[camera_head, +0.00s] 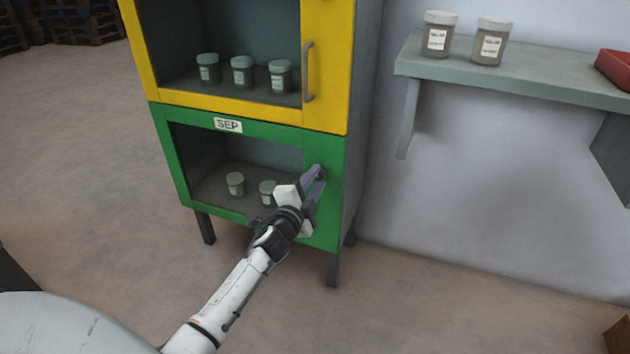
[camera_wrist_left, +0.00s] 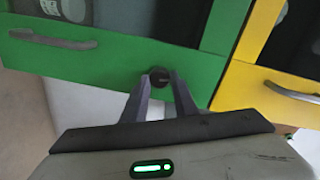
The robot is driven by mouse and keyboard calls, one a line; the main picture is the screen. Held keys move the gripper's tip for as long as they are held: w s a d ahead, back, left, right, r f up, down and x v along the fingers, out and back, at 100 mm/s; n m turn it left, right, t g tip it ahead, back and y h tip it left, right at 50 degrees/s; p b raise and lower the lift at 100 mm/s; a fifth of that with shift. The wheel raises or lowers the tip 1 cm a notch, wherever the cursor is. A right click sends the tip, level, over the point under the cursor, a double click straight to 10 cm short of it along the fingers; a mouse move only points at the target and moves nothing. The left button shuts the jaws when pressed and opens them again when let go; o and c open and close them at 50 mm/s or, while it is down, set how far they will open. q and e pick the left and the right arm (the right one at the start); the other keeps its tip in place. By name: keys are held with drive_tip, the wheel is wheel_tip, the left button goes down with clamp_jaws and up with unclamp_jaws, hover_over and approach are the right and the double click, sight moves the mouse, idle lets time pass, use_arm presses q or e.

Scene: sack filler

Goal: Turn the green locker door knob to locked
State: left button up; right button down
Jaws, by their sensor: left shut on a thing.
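The green locker door (camera_head: 244,133) is the lower door of the cabinet, closed, with a label reading SEP on its top frame. Its dark round knob (camera_wrist_left: 158,77) shows in the left wrist view, on the green frame between the two fingertips. My left gripper (camera_head: 319,174) is at the right side of the green door in the head view, shut on the knob; in the left wrist view its fingers (camera_wrist_left: 155,88) reach up to the knob. The knob is mostly hidden by the fingers in the head view, and I cannot tell its turned position. My right gripper is not in view.
The yellow upper door (camera_head: 327,75) with a grey handle (camera_head: 308,72) sits directly above. Several jars stand behind the doors' windows. A wall shelf (camera_head: 520,83) at the right holds two jars and a red bin (camera_head: 614,68). The floor in front is clear.

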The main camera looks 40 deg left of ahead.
use_arm(q)
drive_tip(key=shift+m, duration=1.1)
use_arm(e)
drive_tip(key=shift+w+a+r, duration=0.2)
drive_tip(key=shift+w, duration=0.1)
use_arm(q)
drive_tip(key=o, duration=1.1)
drive_tip(key=shift+c, duration=0.2)
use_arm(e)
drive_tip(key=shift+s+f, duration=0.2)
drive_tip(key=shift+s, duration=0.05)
use_arm(q)
drive_tip(key=shift+s, duration=0.1)
drive_tip(key=p+v, duration=0.2)
drive_tip(key=v, duration=0.8)
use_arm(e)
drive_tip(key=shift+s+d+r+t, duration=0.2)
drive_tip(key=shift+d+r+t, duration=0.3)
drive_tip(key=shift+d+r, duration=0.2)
